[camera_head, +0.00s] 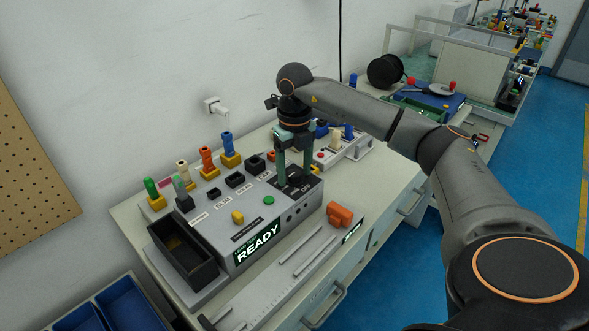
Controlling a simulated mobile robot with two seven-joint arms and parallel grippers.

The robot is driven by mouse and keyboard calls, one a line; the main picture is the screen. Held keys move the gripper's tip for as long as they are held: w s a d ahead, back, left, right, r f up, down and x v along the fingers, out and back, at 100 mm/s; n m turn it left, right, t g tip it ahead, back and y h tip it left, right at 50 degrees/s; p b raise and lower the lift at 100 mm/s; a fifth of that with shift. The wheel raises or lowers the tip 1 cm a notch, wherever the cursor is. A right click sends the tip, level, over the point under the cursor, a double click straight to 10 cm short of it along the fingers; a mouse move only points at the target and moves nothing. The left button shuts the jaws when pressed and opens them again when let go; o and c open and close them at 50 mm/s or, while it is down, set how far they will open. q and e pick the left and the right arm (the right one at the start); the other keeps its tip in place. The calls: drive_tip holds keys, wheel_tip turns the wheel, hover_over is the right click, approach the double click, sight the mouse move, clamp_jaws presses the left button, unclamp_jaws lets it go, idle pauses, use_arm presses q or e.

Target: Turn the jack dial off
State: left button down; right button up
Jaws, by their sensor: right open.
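The grey test box (222,212) stands on the bench against the wall, with a lit green READY display (257,243) on its front. My right gripper (293,177) reaches down over the dark panel (307,192) at the right end of the box top. Its two fingers point down and stand apart, with a gap between them. The jack dial is not clearly visible; the fingers cover part of that panel. Whether they touch anything there I cannot tell. My left gripper is not in view.
Several coloured plugs, such as an orange one (207,158), stand along the back of the box. A black open bin (183,252) is at its left. An orange block (339,215) sits at the right front. Blue trays (122,303) are at lower left.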

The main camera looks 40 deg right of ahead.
drive_tip(key=shift+c, duration=0.4)
clamp_jaws()
